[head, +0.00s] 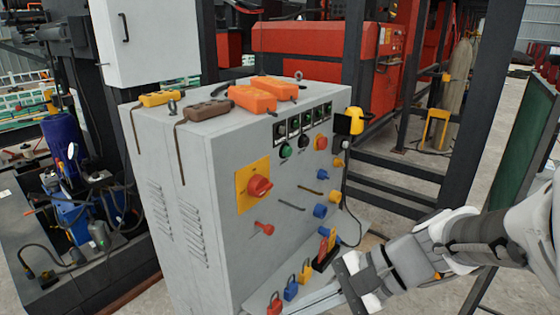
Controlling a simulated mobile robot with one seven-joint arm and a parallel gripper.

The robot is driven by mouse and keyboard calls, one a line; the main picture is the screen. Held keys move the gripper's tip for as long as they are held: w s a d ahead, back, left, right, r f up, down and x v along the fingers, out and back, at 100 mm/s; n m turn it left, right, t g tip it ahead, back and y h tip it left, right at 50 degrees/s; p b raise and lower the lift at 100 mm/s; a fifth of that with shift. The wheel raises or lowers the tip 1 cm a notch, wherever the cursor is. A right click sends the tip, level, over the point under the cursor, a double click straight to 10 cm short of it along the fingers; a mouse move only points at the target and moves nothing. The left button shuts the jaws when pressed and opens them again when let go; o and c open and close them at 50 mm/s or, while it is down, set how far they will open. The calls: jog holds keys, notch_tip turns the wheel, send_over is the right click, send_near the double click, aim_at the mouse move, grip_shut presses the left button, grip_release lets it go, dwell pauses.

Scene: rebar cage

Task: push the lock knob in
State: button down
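A grey control cabinet (215,150) stands in the middle of the head view. A red knob on a short stem (265,228) sticks out of its front panel, below a red rotary switch (259,187) on a yellow plate. I cannot tell for sure which of these is the lock knob. My gripper (347,284) is at the lower right of the cabinet front, near the shelf, clear of both red parts. Its fingers are small and seen from behind, so I cannot tell whether they are open or shut.
Red, blue and yellow padlocks (291,288) stand along a low shelf at the cabinet's front. Blue and yellow plugs sit on the panel's right. Orange boxes (253,99) lie on top. A black cable hangs at the right.

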jog(key=w+d+f+m+t+y+b, duration=0.2)
jog(key=w+d+f+m+t+b, duration=0.1)
jog(key=w+m, duration=0.4)
jog(key=w+d+f+m+t+y+b, duration=0.2)
jog(key=w+d+f+m+t+b, duration=0.1)
jog(key=w+m+t, duration=0.4)
jog(key=d+b, duration=0.1)
jog(key=d, duration=0.1)
jog(key=shift+w+d, duration=0.2)
jog(key=shift+d, duration=0.1)
jog(key=b, duration=0.3)
send_near(266, 228)
jog(key=w+a, duration=0.1)
jog(key=w+a+f, duration=0.1)
jog(key=w+a, duration=0.1)
jog(key=shift+w+a+f, duration=0.2)
jog(key=shift+w+a+r, duration=0.1)
jog(key=shift+w+a, duration=0.25)
jog(key=shift+a, duration=0.05)
